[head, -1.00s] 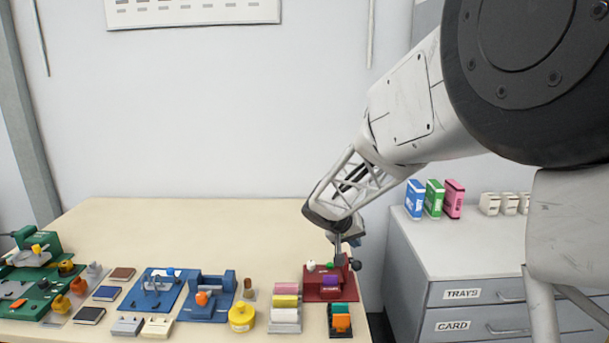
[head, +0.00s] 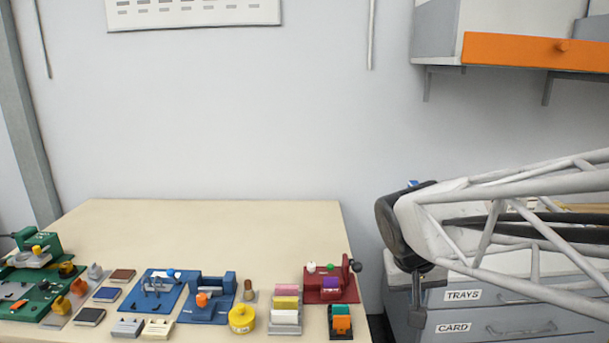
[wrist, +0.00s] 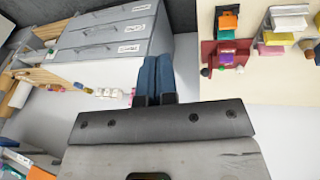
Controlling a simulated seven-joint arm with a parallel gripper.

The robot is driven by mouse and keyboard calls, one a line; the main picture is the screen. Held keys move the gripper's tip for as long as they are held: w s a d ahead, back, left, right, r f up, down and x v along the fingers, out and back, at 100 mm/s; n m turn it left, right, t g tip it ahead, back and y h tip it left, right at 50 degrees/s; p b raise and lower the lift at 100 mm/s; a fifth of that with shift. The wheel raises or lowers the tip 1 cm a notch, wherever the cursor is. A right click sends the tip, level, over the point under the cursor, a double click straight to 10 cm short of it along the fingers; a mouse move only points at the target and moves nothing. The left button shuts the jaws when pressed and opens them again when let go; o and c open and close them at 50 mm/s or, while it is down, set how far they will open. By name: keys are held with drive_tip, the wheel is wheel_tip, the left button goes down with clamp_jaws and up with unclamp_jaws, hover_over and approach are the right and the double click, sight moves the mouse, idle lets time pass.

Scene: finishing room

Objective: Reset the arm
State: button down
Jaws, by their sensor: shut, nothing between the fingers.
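My gripper (wrist: 156,62) shows in the wrist view as two blue fingers lying side by side, shut with nothing between them. The fingertips are not clear there.
The table (head: 200,228) carries blue fixtures (head: 206,300), a yellow pot (head: 242,318), colored rolls (head: 286,303) and a red fixture (head: 330,284) near its right edge. The grey cabinet (head: 462,312) stands right, below an orange-fronted shelf (head: 520,50). The table's back is clear.

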drive_tip(key=s+a+f+y, duration=0.1)
drive_tip(key=s+y, duration=0.1)
drive_tip(key=s, duration=1.1)
drive_tip(key=shift+n+y, duration=0.3)
drive_tip(key=shift+n, duration=0.1)
drive_tip(key=shift+a, duration=0.1)
drive_tip(key=w+a+r+m, duration=0.1)
drive_tip(key=w+m, duration=0.2)
drive_tip(key=w, duration=0.6)
drive_tip(key=w+a+r+m+g, duration=0.1)
drive_tip(key=w+r+m, duration=0.15)
drive_tip(key=w, duration=0.65)
drive_tip(key=w+a+m, duration=0.1)
drive_tip(key=w+m, duration=0.2)
drive_tip(key=w, duration=0.6)
drive_tip(key=w+a+f+m, duration=0.2)
drive_tip(key=w+f+m, duration=0.1)
drive_tip(key=w, duration=0.6)
drive_tip(key=w+a+f+m+g, duration=0.1)
drive_tip(key=w+a+f+m, duration=0.1)
drive_tip(key=w, duration=0.7)
drive_tip(key=w+a+f+m+g, duration=0.1)
drive_tip(key=w+f+m, duration=0.3)
drive_tip(key=w, duration=0.6)
drive_tip(key=shift+a+f, duration=0.85)
drive_tip(key=shift+f, duration=0.5)
